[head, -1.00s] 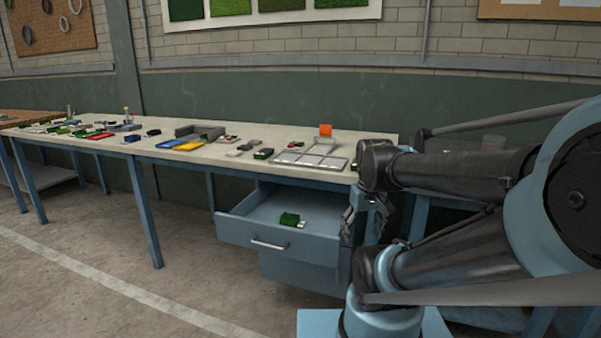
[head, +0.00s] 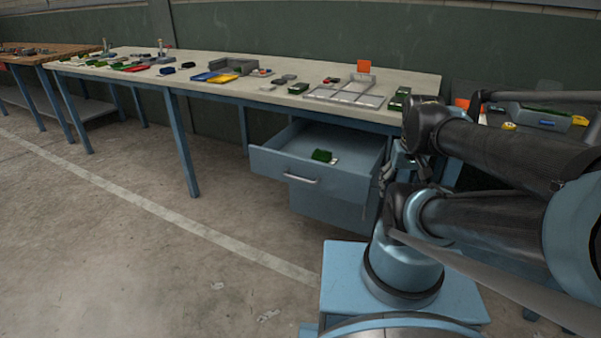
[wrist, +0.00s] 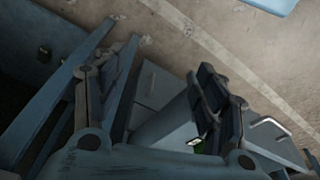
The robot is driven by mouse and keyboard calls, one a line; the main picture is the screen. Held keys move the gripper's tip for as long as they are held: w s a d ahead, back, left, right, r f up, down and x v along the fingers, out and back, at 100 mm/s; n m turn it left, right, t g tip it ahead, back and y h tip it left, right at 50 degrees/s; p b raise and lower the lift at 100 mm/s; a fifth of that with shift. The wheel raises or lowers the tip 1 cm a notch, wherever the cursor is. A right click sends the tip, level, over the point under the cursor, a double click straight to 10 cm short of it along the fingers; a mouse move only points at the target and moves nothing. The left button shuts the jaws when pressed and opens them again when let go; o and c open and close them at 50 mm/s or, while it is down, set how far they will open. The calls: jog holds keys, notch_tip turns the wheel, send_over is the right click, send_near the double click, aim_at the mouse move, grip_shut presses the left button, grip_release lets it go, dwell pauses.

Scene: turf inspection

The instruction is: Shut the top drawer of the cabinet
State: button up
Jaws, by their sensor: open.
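The top drawer (head: 275,163) of the blue cabinet (head: 330,208) is pulled out under the workbench. Its front carries a light bar handle (head: 303,179). A green block with a pale end (head: 322,156) lies inside the drawer. My gripper (head: 390,172) is at the drawer's right side, partly hidden by my arm. In the wrist view my gripper (wrist: 163,62) has its fingers spread with nothing held between them. The drawer handle (wrist: 270,124) shows at the right there, beyond the right finger. I cannot tell whether a finger touches the drawer.

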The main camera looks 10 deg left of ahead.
jog(key=shift+w, duration=0.25)
